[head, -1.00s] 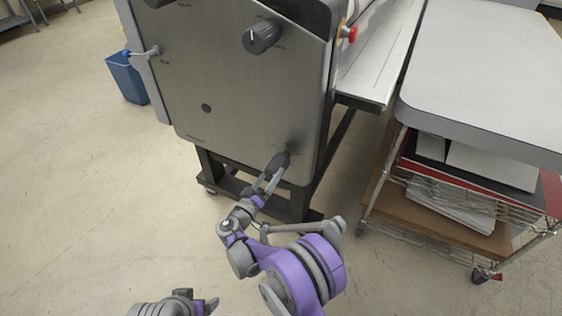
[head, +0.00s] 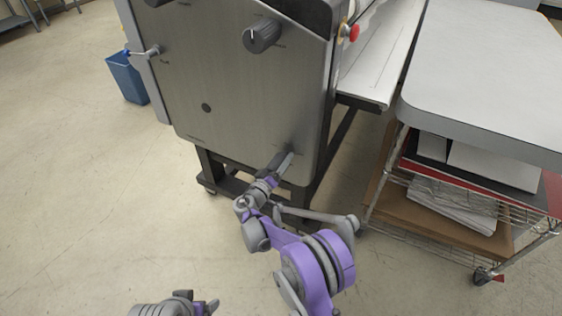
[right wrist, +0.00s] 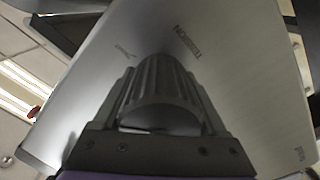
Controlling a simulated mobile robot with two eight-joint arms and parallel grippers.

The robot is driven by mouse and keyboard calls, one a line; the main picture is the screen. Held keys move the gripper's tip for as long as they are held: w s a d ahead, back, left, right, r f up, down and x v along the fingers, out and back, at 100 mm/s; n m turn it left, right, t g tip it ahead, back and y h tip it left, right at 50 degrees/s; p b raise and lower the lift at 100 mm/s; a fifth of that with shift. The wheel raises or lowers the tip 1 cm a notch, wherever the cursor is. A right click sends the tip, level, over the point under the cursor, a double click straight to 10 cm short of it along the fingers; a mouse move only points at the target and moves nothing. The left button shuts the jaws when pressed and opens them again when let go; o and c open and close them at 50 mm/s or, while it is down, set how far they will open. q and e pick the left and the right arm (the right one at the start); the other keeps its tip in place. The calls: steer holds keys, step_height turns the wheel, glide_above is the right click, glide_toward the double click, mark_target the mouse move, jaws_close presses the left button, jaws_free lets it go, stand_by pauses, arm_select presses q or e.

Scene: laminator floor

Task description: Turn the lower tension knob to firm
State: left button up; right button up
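The lower tension knob (right wrist: 160,82), dark and ridged, sits low on the grey laminator panel (head: 240,85). In the right wrist view it stands between the two fingers of my right gripper (right wrist: 162,100), one finger along each side, and the fingers look closed on it. In the head view my right gripper (head: 281,163) reaches the panel's lower right and hides most of the knob.
Another dark knob (head: 262,36) is higher on the panel, with a red button (head: 353,33) at its right. A grey-topped wire cart (head: 490,75) with paper stands close at the right. A blue bin (head: 127,78) is at the left. The floor in front is clear.

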steer(key=c, duration=0.8)
steer(key=shift+n, duration=0.4)
steer(key=n+b, duration=0.1)
steer(key=n, duration=0.3)
steer(key=shift+f+n, duration=0.1)
steer(key=shift+n, duration=0.3)
steer(key=n+b, duration=0.1)
steer(key=n, duration=0.4)
steer(key=shift+n, duration=0.3)
steer(key=o, duration=1.3)
steer(key=shift+a, duration=0.1)
